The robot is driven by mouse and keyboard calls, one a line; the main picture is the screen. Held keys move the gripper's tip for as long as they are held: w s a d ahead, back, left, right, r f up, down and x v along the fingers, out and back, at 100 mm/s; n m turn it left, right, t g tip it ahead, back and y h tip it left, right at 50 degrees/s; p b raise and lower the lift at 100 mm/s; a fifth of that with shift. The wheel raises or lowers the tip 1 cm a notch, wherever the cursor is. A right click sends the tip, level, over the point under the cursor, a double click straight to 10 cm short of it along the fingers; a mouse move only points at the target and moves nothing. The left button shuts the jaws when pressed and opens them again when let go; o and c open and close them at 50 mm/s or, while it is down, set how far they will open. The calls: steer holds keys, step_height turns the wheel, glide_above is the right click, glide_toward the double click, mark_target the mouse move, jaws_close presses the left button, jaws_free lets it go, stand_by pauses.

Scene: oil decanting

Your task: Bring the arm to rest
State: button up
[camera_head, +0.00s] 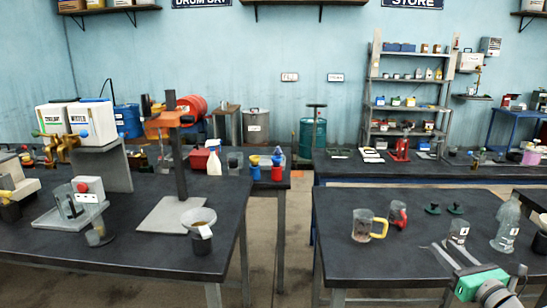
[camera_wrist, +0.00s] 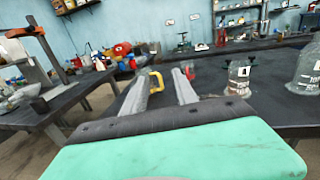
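My gripper (camera_head: 440,256) is at the lower right of the head view, over the near right table (camera_head: 345,270). Its two grey fingers also show in the wrist view (camera_wrist: 163,84), spread apart with nothing between them. A clear mug with a yellow handle (camera_head: 362,226) stands on that table, left of the gripper. In the wrist view the mug's yellow handle (camera_wrist: 157,80) shows beyond the fingers, partly hidden by the left one. My green wrist body (camera_wrist: 180,150) fills the bottom of the wrist view.
Near the gripper stand a labelled clear jar (camera_head: 458,233), a large clear bottle (camera_head: 507,224) and a red-handled mug (camera_head: 398,214). The left table (camera_head: 110,250) carries a stand (camera_head: 181,160) with a funnel cup (camera_head: 200,230). A floor gap (camera_head: 293,240) separates the tables.

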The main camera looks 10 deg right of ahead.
steer(key=s+a+f+n+g+y, duration=0.1)
steer(key=s+a+f+n+g, duration=0.2)
steer(key=f+n, duration=0.6)
steer(key=s+a+f+n+g+y, duration=0.1)
steer(key=s+f+n+g, duration=0.3)
steer(key=f+n, duration=0.55)
steer(key=s+a+f+n+g+y, duration=0.2)
steer(key=s+a+f+n+g, duration=0.3)
steer(key=s+a+f+g, duration=0.45)
steer(key=s+a+r+n+g+p, duration=0.1)
steer(key=s+a+r+n+g, duration=0.15)
steer(key=a+r, duration=0.25)
steer(key=w+a+r+n+t+h+p, duration=0.1)
steer(key=w+a+r+n, duration=0.4)
steer(key=a, duration=0.5)
steer(key=w+a+r+n+t+h+p, duration=0.1)
steer(key=w+a+r+n+t, duration=0.2)
steer(key=a, duration=0.7)
steer(key=w+r+n, duration=0.2)
steer(key=w+r, duration=0.2)
steer(key=r, duration=0.1)
steer(key=shift+a+r+h, duration=0.25)
steer(key=shift+r+h, duration=0.05)
steer(key=shift+r, duration=0.1)
